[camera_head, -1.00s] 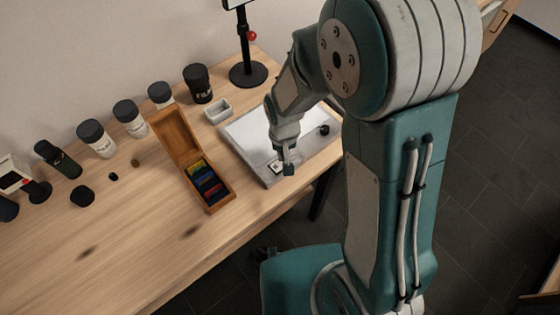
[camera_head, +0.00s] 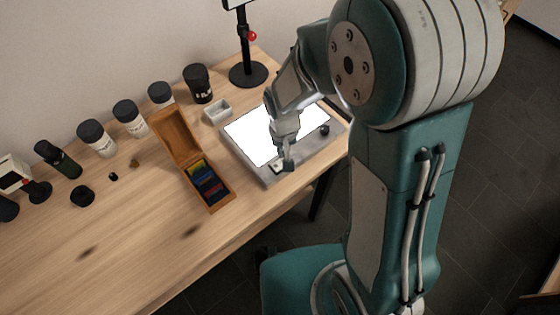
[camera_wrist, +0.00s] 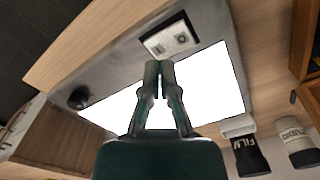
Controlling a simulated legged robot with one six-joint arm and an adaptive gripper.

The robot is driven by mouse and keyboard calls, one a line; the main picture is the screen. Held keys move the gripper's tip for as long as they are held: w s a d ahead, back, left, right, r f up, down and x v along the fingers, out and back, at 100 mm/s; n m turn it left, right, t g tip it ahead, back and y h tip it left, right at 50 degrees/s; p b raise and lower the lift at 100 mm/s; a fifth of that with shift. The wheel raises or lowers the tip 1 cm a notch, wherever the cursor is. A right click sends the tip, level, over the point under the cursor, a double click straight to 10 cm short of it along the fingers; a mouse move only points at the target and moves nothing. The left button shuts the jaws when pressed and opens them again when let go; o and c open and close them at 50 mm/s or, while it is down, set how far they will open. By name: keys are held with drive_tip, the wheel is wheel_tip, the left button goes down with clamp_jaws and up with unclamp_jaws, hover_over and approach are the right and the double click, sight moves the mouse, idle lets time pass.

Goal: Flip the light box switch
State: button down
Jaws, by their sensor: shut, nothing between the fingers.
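The light box (camera_head: 258,172) lies flat at the table's right end, and its panel (camera_head: 249,131) glows bright white. In the wrist view the glowing panel (camera_wrist: 214,85) lies behind my fingers. The switch (camera_wrist: 170,39) is a small pale plate with dark marks on the box's grey border. In the head view the switch (camera_head: 277,168) is partly hidden beside my gripper. My gripper (camera_head: 287,166) is shut and empty, low over the box's front border beside the switch. Its fingertips (camera_wrist: 159,66) show just below the switch in the wrist view. I cannot tell whether they touch it.
A black knob (camera_head: 324,130) sits on the box's right side. An open wooden case (camera_head: 220,200) with coloured items stands close on the left. A white tray (camera_head: 217,111), a black-based stand (camera_head: 248,75) and several canisters (camera_head: 97,138) stand behind. The front left table is clear.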

drive_tip(key=shift+r, duration=2.35)
drive_tip(key=shift+r, duration=0.1)
drive_tip(key=s+d+r+t, duration=0.2)
drive_tip(key=s+d+r, duration=0.3)
drive_tip(key=r, duration=0.4)
drive_tip(key=s+d+r+t, duration=0.3)
drive_tip(key=s+d+r, duration=0.2)
drive_tip(key=r, duration=0.5)
drive_tip(key=s, duration=0.2)
drive_tip(key=shift+s+d+m+t, duration=0.3)
drive_tip(key=shift+s+d+m, duration=0.05)
drive_tip(key=shift+d+m, duration=0.05)
